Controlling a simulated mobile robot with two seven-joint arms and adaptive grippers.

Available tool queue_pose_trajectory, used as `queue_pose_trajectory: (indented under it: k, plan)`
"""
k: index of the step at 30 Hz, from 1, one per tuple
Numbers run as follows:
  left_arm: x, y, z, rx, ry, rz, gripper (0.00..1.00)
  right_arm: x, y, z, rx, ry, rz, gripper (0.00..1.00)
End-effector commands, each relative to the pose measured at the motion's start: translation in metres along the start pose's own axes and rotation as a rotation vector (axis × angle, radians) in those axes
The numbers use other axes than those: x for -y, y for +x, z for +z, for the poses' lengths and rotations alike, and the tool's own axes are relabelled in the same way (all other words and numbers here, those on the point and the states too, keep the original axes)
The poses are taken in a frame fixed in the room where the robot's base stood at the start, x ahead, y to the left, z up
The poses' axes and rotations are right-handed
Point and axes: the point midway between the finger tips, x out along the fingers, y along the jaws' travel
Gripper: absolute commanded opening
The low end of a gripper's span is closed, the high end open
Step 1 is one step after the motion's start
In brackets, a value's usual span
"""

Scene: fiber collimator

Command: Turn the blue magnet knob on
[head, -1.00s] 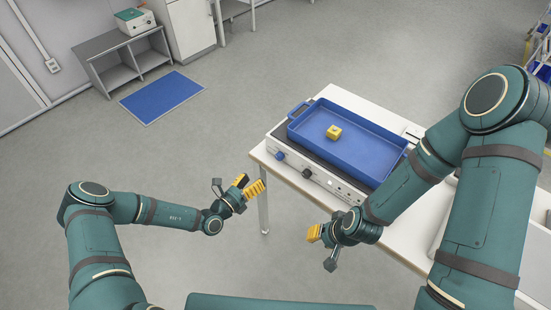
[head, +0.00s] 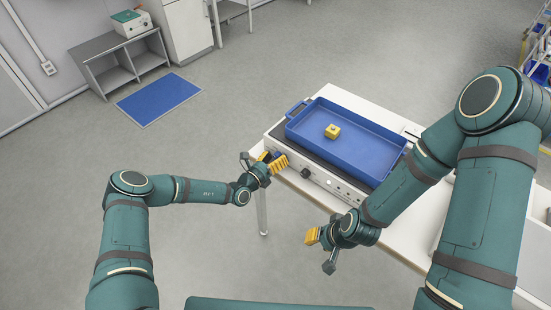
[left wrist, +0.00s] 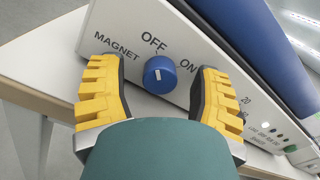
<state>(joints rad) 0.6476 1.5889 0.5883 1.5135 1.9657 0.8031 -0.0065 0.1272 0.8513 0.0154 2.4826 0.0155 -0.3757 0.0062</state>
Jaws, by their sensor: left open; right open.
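The blue magnet knob (left wrist: 160,74) is on the white front panel of the device (head: 330,180). In the left wrist view its white mark points up, about at the OFF label, with ON to the right. My left gripper (left wrist: 160,95) is open, with its yellow fingers on either side of the knob; whether they touch it I cannot tell. In the head view my left gripper (head: 266,163) is at the panel's left end and mostly hides the knob. My right gripper (head: 322,246) is open and empty in front of the table's front edge.
A blue tray (head: 375,165) lies on top of the device, with a small yellow block (head: 332,131) in it. A black knob (head: 306,173) is on the panel to the right of my left gripper. The white table (head: 405,246) carries the device.

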Motion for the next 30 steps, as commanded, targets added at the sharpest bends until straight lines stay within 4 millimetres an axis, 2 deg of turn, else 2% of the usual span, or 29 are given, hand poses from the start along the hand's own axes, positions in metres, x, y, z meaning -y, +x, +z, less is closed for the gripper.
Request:
queue_pose_trajectory:
  k: [5, 8, 9, 11, 20, 30]
  plan:
    - [0.0, 0.0, 0.0, 0.0, 0.0, 0.0, 0.64, 0.0, 0.0, 0.0, 0.0, 0.0, 0.0, 0.34]
    - [0.0, 0.0, 0.0, 0.0, 0.0, 0.0, 0.34, 0.0, 0.0, 0.0, 0.0, 0.0, 0.0, 0.34]
    - [0.0, 0.0, 0.0, 0.0, 0.0, 0.0, 0.2, 0.0, 0.0, 0.0, 0.0, 0.0, 0.0, 0.34]
    - [0.0, 0.0, 0.0, 0.0, 0.0, 0.0, 0.0, 0.0, 0.0, 0.0, 0.0, 0.0, 0.0, 0.34]
    - [0.001, 0.0, 0.0, -0.001, 0.02, 0.0, 0.0, 0.001, -0.004, -0.001, -0.002, 0.001, 0.0, 0.34]
    - [0.003, 0.0, 0.003, -0.002, 0.206, -0.001, 0.0, 0.01, -0.029, -0.005, -0.005, 0.001, -0.004, 0.34]
